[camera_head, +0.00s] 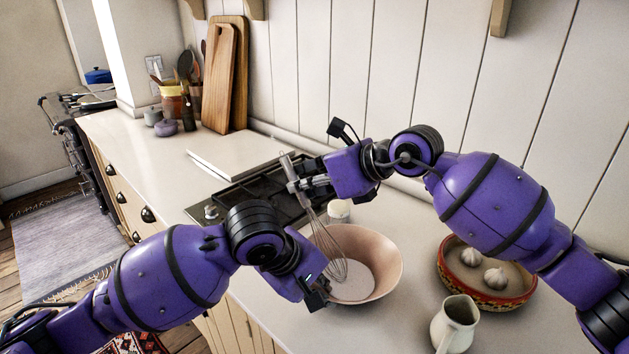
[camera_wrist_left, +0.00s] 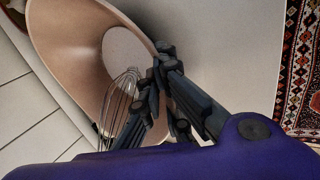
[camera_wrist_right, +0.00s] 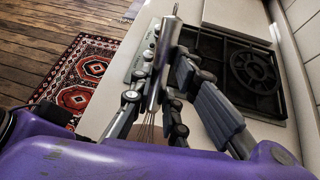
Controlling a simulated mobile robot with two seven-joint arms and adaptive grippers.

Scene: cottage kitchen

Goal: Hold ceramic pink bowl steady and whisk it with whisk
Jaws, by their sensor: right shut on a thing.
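The pink bowl (camera_head: 386,256) stands upright on the counter and has pale contents (camera_head: 352,285). My left gripper (camera_head: 316,291) is at its near rim; in the left wrist view, its fingers (camera_wrist_left: 157,66) are beside the bowl's rim, close together. Whether they grip the rim, I cannot tell. My right gripper (camera_head: 306,184) is shut on the handle of the whisk (camera_head: 325,242), above the bowl's far left side. The whisk is tilted, and its wire end is down inside the bowl; the wires also show in the left wrist view (camera_wrist_left: 118,98).
A black hob (camera_head: 240,193) lies left of the bowl. A patterned dish (camera_head: 483,291) with garlic and a cream jug (camera_head: 455,322) stand to the right. A small jar (camera_head: 339,211) is behind the bowl. Cutting boards (camera_head: 222,85) lean on the wall.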

